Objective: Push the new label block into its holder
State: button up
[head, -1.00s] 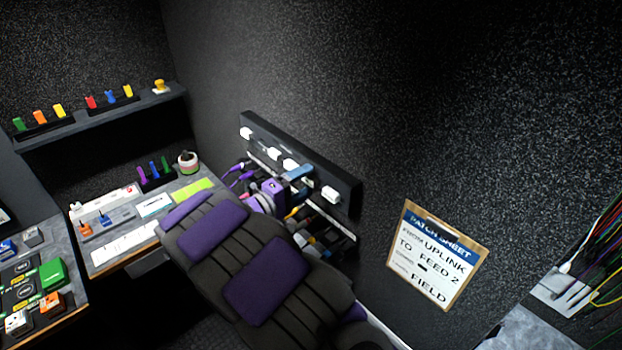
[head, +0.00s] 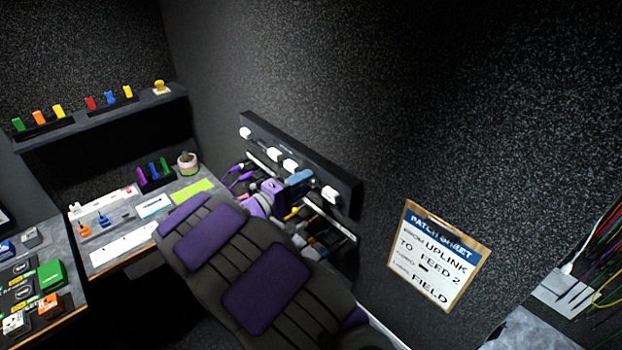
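A dark panel (head: 345,181) on the wall carries several white label blocks, including an upper left one (head: 246,133), two close together in the middle (head: 274,153) (head: 290,166) and a lower right one (head: 330,194). I cannot tell which is the new label block or how deep each sits in its holder. My gripper (head: 298,179) is at the panel, with a blue-grey part just below and right of the middle blocks. Whether it touches a block is unclear. My arm hides much of the gripper, so its opening does not show.
Coloured plugs and cables (head: 315,238) crowd below the panel. A patch sheet clipboard (head: 437,256) hangs to the right. A desk (head: 190,186) with a tape roll (head: 187,163) and trays stands left. A shelf (head: 80,122) holds coloured pieces. The wall above the panel is clear.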

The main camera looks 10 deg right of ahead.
grip_shut()
jog(key=shift+a, duration=0.1)
dwell(0.3)
jog(key=shift+b+v, duration=0.45)
jog(key=shift+v, duration=2.45)
jog(key=shift+s, duration=0.1)
jog(key=shift+v, duration=1.45)
